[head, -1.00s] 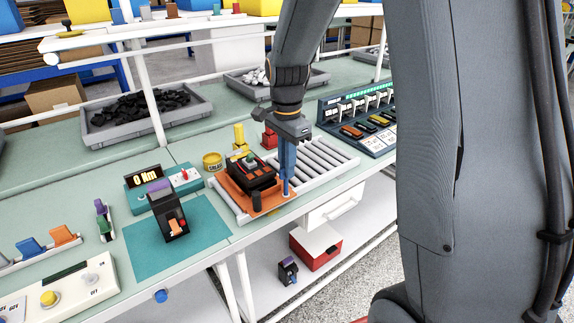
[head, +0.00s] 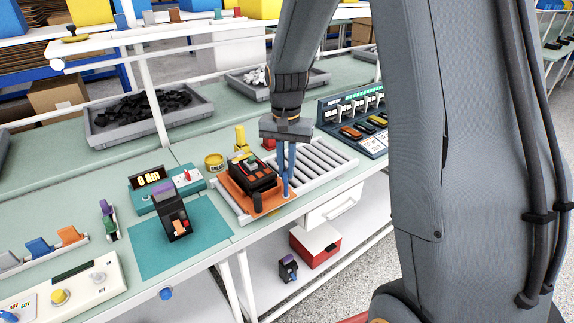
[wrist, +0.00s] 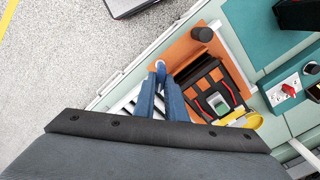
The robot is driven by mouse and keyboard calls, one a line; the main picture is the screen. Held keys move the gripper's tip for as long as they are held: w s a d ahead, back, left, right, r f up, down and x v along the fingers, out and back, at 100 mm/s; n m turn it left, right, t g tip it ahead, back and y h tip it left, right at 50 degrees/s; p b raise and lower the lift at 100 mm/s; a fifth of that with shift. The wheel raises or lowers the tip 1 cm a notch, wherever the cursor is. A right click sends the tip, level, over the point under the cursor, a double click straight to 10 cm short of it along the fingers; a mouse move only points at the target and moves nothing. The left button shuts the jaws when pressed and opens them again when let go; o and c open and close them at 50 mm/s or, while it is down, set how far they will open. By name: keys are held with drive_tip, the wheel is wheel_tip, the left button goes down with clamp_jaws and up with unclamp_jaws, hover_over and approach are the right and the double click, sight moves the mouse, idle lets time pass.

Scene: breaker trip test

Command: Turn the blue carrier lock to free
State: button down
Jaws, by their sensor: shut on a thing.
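The orange carrier (head: 272,205) sits on the roller conveyor and bears a black breaker (head: 252,172). The carrier also shows in the wrist view (wrist: 183,50). The blue carrier lock (wrist: 160,66) is at the carrier's near right corner, mostly hidden between the fingertips. My gripper (head: 287,190) points straight down over that corner, with its two blue fingers shut on the lock. In the wrist view my gripper (wrist: 159,78) meets the lock from above. The lock's marking and exact angle are too small to tell.
A black post (head: 257,201) stands on the carrier beside the lock. A yellow part (head: 240,138) and a small yellow tin (head: 214,161) stand behind. A teal mat with another breaker (head: 173,215) lies to the left. The rollers (head: 318,160) to the right are clear.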

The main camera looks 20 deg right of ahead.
drive_tip(key=n+p, duration=0.1)
drive_tip(key=n, duration=0.4)
drive_tip(key=shift+a+r+n, duration=0.1)
drive_tip(key=shift+a+n, duration=0.05)
drive_tip(key=shift+n, duration=0.15)
drive_tip(key=shift+n+p, duration=0.5)
drive_tip(key=shift+n, duration=1.7)
drive_tip(key=c, duration=1.8)
unclamp_jaws()
drive_tip(key=shift+a, duration=0.1)
wheel_tip(320, 180, up, 8)
drive_tip(key=shift+f+b, duration=0.15)
drive_tip(key=shift+b, duration=1)
